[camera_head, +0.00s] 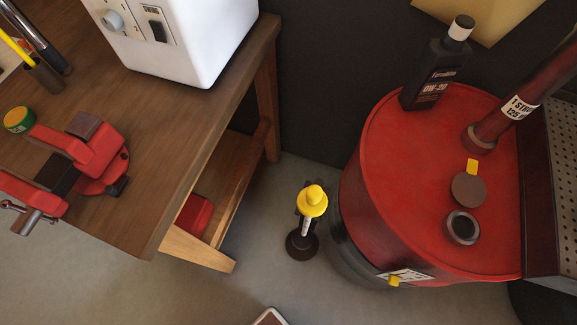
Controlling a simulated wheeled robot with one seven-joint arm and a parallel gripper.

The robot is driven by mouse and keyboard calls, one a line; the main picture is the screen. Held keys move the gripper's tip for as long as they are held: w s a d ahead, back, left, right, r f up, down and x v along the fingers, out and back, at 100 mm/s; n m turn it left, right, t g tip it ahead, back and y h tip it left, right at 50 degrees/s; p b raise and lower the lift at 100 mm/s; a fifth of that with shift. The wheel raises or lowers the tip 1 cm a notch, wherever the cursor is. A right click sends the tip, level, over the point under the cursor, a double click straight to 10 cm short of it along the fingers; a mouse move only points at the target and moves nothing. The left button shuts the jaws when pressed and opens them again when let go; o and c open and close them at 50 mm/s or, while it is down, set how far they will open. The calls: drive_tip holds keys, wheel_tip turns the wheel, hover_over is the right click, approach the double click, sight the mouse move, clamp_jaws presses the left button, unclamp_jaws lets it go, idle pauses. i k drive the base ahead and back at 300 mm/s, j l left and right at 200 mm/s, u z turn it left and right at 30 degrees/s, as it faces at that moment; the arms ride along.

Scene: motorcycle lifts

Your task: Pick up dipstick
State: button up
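No long thin dipstick shows clearly. A small yellow tab (472,166) stands at the far edge of a brown round cap (468,189) on top of the red drum (400,160). It may be the dipstick's handle, but I cannot tell. Another small yellow piece (394,281) is on the drum's near side, by a white label. My gripper is not in view.
A black oil bottle (435,68) and a dark red tube (510,105) stand on the drum. A yellow-topped tool (312,200) stands on the floor between drum and wooden bench (170,150). The bench holds a red vise (80,155) and white machine (185,35).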

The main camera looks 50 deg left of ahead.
sight(312, 201)
drive_tip(key=k+u, duration=0.15)
drive_tip(key=u, duration=0.3)
drive_tip(key=k+u, duration=0.15)
drive_tip(key=u, duration=0.3)
